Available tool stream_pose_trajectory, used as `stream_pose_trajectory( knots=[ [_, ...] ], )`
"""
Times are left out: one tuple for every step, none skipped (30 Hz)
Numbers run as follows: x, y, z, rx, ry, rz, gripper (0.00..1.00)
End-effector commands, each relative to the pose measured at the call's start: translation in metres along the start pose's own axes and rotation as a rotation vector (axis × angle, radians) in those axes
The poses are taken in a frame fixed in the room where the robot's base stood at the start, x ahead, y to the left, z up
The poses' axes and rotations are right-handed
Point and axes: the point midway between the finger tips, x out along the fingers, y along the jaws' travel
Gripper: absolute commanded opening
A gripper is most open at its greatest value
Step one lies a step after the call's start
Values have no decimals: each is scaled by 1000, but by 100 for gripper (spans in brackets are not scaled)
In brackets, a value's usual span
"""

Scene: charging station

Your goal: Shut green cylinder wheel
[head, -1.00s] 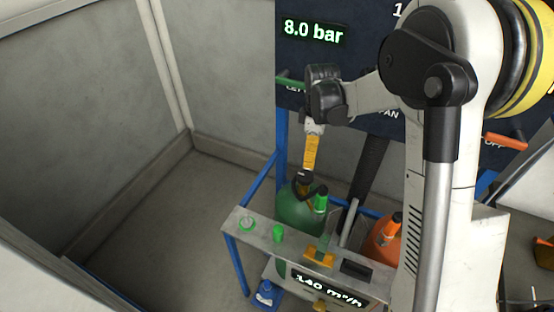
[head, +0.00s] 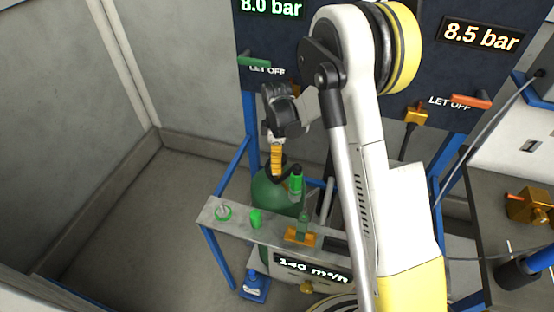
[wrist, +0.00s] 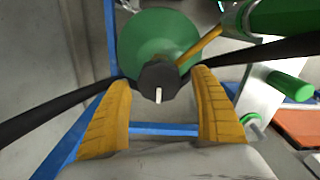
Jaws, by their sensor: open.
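The green cylinder (head: 272,193) stands behind the metal shelf in the head view. In the wrist view I look down on its rounded green top (wrist: 150,35). Its dark wheel (wrist: 158,80), with a small white mark, shows in the middle of the wrist view. My gripper (wrist: 163,79) is open, with its two yellow fingers on either side of the wheel. I cannot tell whether they touch it. In the head view my gripper (head: 277,172) hangs over the cylinder top and hides most of the wheel.
A metal shelf (head: 238,221) with green parts stands in front of the cylinder. A green-bodied part with a brass stem (wrist: 285,17) is close on the right in the wrist view. Blue frame posts (head: 219,258) and a dark panel (head: 262,40) surround the spot. Floor at left is clear.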

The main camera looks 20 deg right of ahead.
Motion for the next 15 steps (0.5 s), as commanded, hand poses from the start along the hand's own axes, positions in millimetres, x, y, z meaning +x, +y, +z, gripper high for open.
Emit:
stream_pose_trajectory(
  knots=[
    [0,0,0,0,0,0,74],
    [0,0,0,0,0,0,74],
    [0,0,0,0,0,0,74],
    [0,0,0,0,0,0,74],
    [0,0,0,0,0,0,74],
    [-1,0,0,0,0,0,63],
    [-1,0,0,0,0,0,54],
    [-1,0,0,0,0,0,44],
    [-1,0,0,0,0,0,32],
    [-1,0,0,0,0,0,23],
    [-1,0,0,0,0,0,20],
    [-1,0,0,0,0,0,20],
    [-1,0,0,0,0,0,20],
    [-1,0,0,1,0,0,20],
    [-1,0,0,2,0,0,20]
  ],
)
